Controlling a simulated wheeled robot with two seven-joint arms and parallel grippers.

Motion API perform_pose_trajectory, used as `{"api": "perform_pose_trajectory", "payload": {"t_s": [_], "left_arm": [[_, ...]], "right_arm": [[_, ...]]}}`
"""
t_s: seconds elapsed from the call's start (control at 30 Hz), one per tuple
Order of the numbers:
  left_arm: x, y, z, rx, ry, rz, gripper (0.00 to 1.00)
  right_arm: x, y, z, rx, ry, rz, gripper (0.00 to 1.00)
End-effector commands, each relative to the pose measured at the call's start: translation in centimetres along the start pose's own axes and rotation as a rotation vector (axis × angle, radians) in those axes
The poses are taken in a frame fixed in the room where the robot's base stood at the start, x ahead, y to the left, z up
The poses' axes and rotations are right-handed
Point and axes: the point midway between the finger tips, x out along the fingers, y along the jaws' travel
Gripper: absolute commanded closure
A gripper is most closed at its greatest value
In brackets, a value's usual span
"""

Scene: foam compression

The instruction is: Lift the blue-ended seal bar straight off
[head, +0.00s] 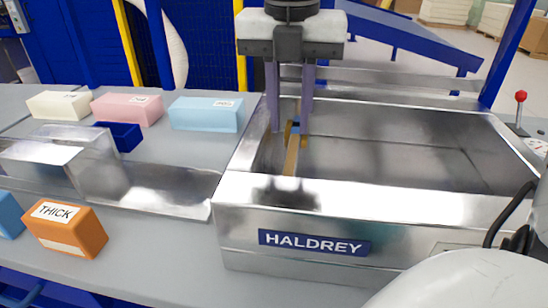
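The seal bar (290,158) is a thin tan strip with a blue end. It lies inside the steel chamber of the HALDREY machine (400,208), near its left wall, running front to back. My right gripper (289,130) points straight down over the bar's far part. Its two grey fingers are apart, one on each side of the blue end, with a visible gap around it; it looks open. The fingers partly hide the bar's far end. My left gripper is not in view.
White, pink and light blue foam blocks (206,114) stand in a row at the back left. An orange THICK block (66,228) stands front left. A red-knobbed lever (520,97) stands right.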

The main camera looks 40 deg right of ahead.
Motion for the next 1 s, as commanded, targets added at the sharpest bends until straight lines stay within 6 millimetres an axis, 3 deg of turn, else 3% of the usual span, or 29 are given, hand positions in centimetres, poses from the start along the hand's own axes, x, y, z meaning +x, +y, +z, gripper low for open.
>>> {"api": "perform_pose_trajectory", "payload": {"t_s": [0.1, 0.23, 0.6, 0.9, 1.0], "left_arm": [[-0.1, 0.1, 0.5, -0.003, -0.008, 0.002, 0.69], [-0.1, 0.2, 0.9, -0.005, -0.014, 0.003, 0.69], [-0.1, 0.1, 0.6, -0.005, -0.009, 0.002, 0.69], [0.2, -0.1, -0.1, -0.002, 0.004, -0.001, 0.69], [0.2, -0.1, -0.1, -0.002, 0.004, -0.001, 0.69]], "right_arm": [[1.8, 0.0, 0.0, 0.0, 0.004, -0.001, 0.75], [2.7, 0.0, 0.0, -0.001, 0.003, 0.0, 0.75], [7.4, -0.2, 0.2, 0.0, 0.004, 0.002, 0.75], [7.9, -0.1, 0.3, 0.002, 0.002, 0.003, 0.75], [7.9, -0.1, 0.3, 0.002, 0.002, 0.003, 0.92]]}}
